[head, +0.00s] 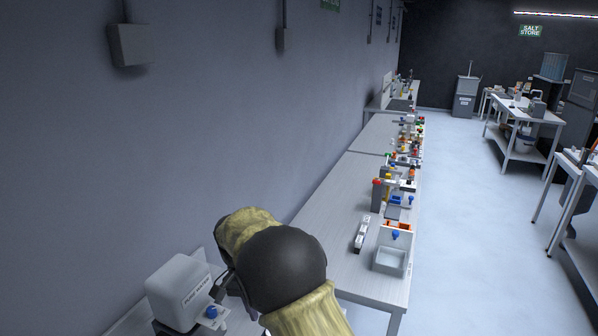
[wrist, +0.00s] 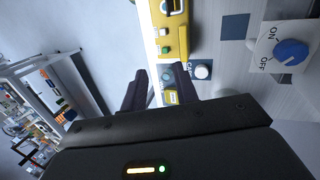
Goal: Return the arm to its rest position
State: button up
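My arm, with tan covering and a dark rounded joint, shows at the bottom of the head view, bent near the pure water container. My gripper itself is hidden there. In the wrist view my gripper (wrist: 160,80) has its two dark fingers apart, and nothing is seen held between them. I cannot tell whether the fingers touch the panel.
A white pure water container (head: 178,290) stands close to my arm at lower left. A long bench (head: 335,215) along the wall carries a clear tray (head: 390,260) and several small devices. Tables (head: 540,118) stand at right. The floor aisle (head: 465,220) is clear.

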jog(key=s+d+r+n+t+y, duration=0.1)
jog(key=s+d, duration=0.1)
jog(key=d, duration=0.6)
jog(key=s+d+r+t+y, duration=0.1)
jog(key=s+d, duration=0.1)
jog(key=d, duration=0.5)
jog(key=s+d+n+t, duration=0.2)
jog(key=s+d, duration=0.7)
jog(key=s, duration=0.2)
jog(key=shift+d+f+n+t+y, duration=0.3)
jog(key=shift+d+f+y, duration=0.05)
jog(key=shift+f+y, duration=0.05)
